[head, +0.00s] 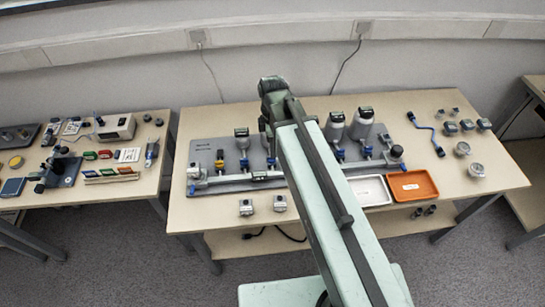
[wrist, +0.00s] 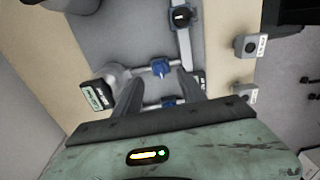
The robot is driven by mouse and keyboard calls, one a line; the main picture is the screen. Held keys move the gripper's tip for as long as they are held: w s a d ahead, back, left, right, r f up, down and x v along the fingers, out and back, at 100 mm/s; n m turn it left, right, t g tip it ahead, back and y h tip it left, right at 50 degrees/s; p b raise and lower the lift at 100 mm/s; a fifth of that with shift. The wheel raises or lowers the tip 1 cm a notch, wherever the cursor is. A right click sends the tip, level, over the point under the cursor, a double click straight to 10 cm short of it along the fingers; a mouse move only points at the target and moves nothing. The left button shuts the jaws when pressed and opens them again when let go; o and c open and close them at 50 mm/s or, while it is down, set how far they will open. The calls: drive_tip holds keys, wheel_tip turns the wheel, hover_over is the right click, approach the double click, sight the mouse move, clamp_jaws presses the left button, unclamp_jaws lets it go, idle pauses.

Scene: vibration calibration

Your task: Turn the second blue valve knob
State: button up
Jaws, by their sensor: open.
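Blue valve knobs sit on branches of a pipe on a grey panel (head: 208,151). In the head view, one blue knob (head: 244,163) is left of my arm, and others (head: 341,155) (head: 367,151) are to its right. In the wrist view, my gripper (wrist: 159,76) is open and empty. One blue knob (wrist: 161,67) lies at or just beyond the gap between its fingertips; contact cannot be told. Another blue knob (wrist: 168,102) shows between the fingers, nearer the palm. My arm hides the panel's middle in the head view, and I cannot tell which knob is second.
A yellow valve (head: 220,159) stands on the panel's left. A white tray (head: 370,191) and an orange tray (head: 413,186) lie at the front right. Two small grey blocks (head: 246,207) (head: 280,203) sit at the front.

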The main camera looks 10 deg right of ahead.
wheel_tip(320, 180, down, 6)
drive_tip(key=b, duration=0.4)
drive_tip(key=shift+r, duration=0.35)
drive_tip(key=shift+c, duration=0.3)
clamp_jaws()
